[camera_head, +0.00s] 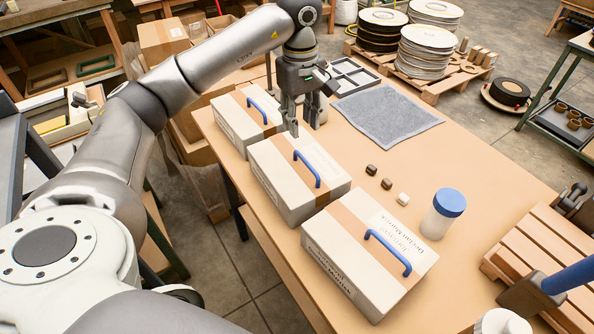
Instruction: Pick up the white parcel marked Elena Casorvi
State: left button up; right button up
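Three white parcels with brown tape and blue handles stand in a row on the table (470,160): a far one (232,127), a middle one (285,190) and a near one (350,270). The near one bears printed lettering that looks like another name, starting "Dorian". The lettering on the other two is too small or hidden to read, so I cannot tell which is marked Elena Casorvi. My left gripper (303,118) points down just right of the far parcel and behind the middle one. Its fingers are apart with nothing between them.
A wooden pallet (545,250) is at the right.

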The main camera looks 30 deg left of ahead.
aim_at(297, 150)
pick_arm(q)
jog(key=f, duration=0.3)
jog(key=f+p, duration=0.1)
jog(key=f, duration=0.1)
jog(key=shift+s+a, duration=0.1)
jog(key=shift+a, duration=0.15)
jog(key=f+p, duration=0.1)
jog(key=f, duration=0.1)
jog(key=f+p, duration=0.1)
jog(key=f, duration=0.2)
jog(key=shift+a, duration=0.2)
jog(key=shift+f, duration=0.25)
jog(key=shift+c, duration=0.3)
grip_shut()
jog(key=shift+r, duration=0.15)
